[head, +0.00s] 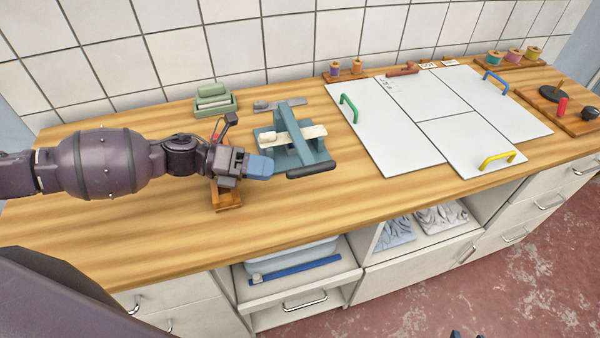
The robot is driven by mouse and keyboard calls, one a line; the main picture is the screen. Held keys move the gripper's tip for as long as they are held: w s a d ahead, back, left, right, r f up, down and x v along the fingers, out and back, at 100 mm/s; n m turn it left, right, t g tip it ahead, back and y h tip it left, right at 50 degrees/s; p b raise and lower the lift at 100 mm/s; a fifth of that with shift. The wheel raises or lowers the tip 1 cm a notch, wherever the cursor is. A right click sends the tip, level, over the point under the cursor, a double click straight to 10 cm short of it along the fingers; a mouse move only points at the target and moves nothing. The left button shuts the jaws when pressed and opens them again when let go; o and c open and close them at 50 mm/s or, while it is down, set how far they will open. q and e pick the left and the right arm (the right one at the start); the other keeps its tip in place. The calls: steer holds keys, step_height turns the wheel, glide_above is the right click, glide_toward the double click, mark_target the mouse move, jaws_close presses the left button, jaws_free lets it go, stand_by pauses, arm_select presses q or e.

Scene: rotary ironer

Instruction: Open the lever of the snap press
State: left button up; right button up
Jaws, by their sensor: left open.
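What seems to be the snap press stands on a small wooden base (227,196) at the left of the counter. Its dark lever (231,119) sticks up behind my left gripper, with a red part beside it. My left gripper (262,167) is open, with blue fingertips pointing right. It is in front of the press in the picture and hides most of its body. I cannot tell whether it touches the press.
A green box (214,104) is behind. White panels with coloured handles (400,150) lie right. The front left counter (120,240) is clear.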

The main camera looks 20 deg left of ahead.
mark_target(300, 175)
arm_select(q)
steer(key=x, duration=0.8)
steer(key=shift+a+p, duration=0.1)
steer(key=shift+p, duration=0.25)
steer(key=shift+c, duration=0.2)
jaws_close()
